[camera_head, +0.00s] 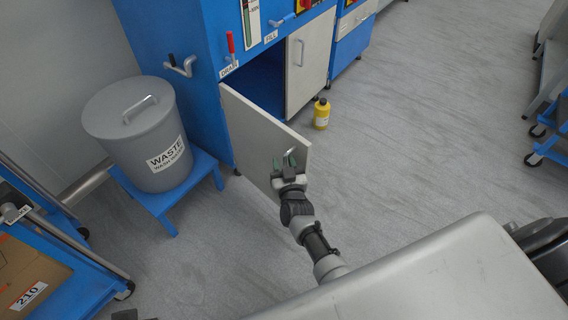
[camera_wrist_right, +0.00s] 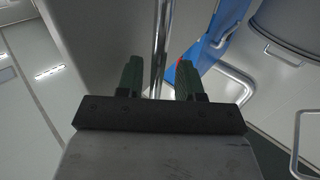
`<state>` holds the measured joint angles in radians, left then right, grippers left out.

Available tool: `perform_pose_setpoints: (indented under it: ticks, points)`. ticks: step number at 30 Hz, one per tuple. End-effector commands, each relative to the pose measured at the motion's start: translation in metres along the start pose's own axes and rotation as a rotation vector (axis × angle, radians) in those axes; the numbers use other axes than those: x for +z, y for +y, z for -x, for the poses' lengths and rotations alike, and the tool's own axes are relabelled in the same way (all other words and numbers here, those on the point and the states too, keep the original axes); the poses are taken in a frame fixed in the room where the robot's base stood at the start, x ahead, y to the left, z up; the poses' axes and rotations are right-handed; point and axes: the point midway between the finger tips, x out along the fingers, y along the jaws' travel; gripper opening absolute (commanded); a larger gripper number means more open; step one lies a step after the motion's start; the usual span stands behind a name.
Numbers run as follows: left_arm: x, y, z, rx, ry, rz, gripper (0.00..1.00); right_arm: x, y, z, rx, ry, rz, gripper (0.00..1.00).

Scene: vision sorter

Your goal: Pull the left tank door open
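The left tank door (camera_head: 255,140) is a pale panel on the blue cabinet. It stands swung well out from the front, and the dark inside shows behind it. Its handle is a metal bar, largely hidden by my gripper in the head view. In the right wrist view the handle bar (camera_wrist_right: 160,45) runs between my two green fingers. My right gripper (camera_head: 289,160) is at the door's free edge side. Its fingers (camera_wrist_right: 160,80) are apart, with a gap on each side of the bar. My left gripper is not in view.
A grey waste bin (camera_head: 120,140) stands on a blue stand (camera_head: 170,200) left of the door. A yellow bottle (camera_head: 321,114) stands on the floor near the closed right door (camera_head: 312,60). A box (camera_head: 30,275) is at lower left. Floor on the right is clear up to the carts.

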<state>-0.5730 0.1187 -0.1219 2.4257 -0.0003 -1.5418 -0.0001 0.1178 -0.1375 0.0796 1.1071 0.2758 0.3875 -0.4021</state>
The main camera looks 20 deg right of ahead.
Motion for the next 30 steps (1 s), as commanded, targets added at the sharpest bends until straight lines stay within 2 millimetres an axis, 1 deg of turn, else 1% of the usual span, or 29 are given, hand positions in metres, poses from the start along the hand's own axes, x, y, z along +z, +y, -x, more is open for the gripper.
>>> perform_pose_setpoints:
  ticks: [5,7,11,15,19,21,24,27,30]
  points:
    - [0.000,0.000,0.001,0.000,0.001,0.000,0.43,0.001,0.001,0.002,0.001,-0.002,0.001,0.37]
    - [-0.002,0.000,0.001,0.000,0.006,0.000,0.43,0.001,0.001,0.007,0.001,-0.003,0.001,0.37]
    - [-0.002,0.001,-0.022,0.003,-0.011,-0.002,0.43,0.000,0.001,0.025,0.000,-0.005,0.000,0.37]
    - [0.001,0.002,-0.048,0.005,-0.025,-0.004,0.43,-0.001,0.001,0.055,0.000,-0.005,0.002,0.37]
    - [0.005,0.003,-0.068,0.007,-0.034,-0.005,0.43,-0.001,0.000,0.079,0.000,-0.004,0.000,0.37]
    - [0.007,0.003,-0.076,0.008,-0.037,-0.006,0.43,-0.001,0.000,0.090,-0.001,-0.003,-0.001,0.37]
    - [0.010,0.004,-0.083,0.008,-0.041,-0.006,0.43,0.000,-0.001,0.101,-0.001,-0.002,0.000,0.37]
    - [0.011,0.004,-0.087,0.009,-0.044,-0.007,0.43,0.000,-0.001,0.106,-0.001,-0.001,0.000,0.37]
    - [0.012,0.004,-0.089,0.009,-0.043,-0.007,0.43,0.000,-0.001,0.108,-0.001,0.000,0.000,0.37]
